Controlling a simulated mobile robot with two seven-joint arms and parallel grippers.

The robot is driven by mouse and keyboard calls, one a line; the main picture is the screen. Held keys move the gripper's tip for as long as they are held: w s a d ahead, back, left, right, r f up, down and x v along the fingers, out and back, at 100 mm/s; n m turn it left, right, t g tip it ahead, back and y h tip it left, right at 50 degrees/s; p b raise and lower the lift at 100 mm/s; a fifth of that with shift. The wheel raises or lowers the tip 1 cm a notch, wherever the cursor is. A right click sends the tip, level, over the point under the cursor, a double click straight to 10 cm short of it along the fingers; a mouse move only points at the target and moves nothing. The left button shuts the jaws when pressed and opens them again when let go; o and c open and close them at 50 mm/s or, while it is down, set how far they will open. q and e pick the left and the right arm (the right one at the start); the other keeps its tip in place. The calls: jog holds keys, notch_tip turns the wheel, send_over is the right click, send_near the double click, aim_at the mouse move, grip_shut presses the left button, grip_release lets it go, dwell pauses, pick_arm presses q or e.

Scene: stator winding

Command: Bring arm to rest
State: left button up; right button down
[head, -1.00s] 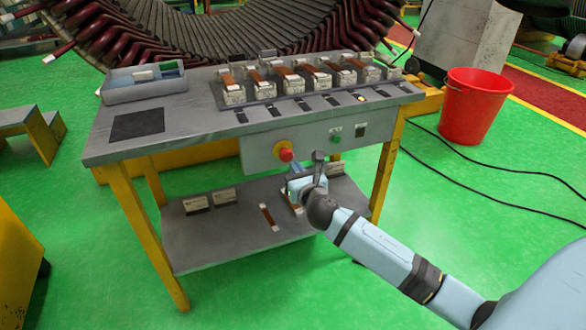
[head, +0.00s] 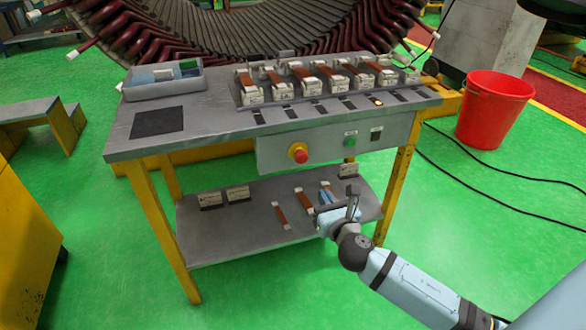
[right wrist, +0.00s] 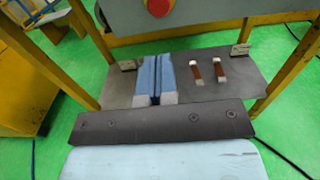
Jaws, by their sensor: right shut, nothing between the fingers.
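My right gripper (head: 327,194) is in front of the workbench, around the height of its lower shelf (head: 240,240). Its blue fingers are shut against each other and hold nothing; they also show in the right wrist view (right wrist: 155,78). Two brown strips with white ends lie on the lower shelf to the left of the gripper in the head view, one (head: 281,215) nearer the middle and one (head: 305,201) close to the fingers. In the head view I cannot tell whether the fingers touch the shelf. My left gripper is not in view.
The workbench top (head: 215,125) carries a row of brown-and-white coil pieces (head: 313,84) and a grey tray (head: 163,82). A red button (head: 299,153) sits on the front panel. A red bucket (head: 493,110) stands at the right.

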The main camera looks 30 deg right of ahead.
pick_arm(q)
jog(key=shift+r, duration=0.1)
pick_arm(e)
jog(key=s+a+f+m+g+y, duration=0.2)
jog(key=s+a+m+y, duration=0.45)
jog(key=a+m, duration=0.65)
jog(key=s+a+f+m+g+y, duration=0.1)
jog(key=s+a+m+g+y, duration=0.15)
jog(key=s+a+m, duration=1.1)
pick_arm(q)
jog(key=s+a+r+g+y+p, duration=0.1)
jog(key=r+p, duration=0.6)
jog(key=p, duration=0.9)
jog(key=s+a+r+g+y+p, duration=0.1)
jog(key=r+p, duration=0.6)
jog(key=p, duration=0.9)
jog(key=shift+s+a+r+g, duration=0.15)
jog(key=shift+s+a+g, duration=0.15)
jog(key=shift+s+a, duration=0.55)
pick_arm(e)
jog(key=d+r+m+g+h, duration=0.1)
jog(key=d+r+m, duration=0.3)
jog(key=d+r, duration=0.5)
notch_tip(320, 180, up, 5)
jog(key=shift+w+d+f+g+h, duration=0.1)
jog(key=shift+w+d+g+h, duration=0.15)
jog(key=shift+d+g+h, duration=0.25)
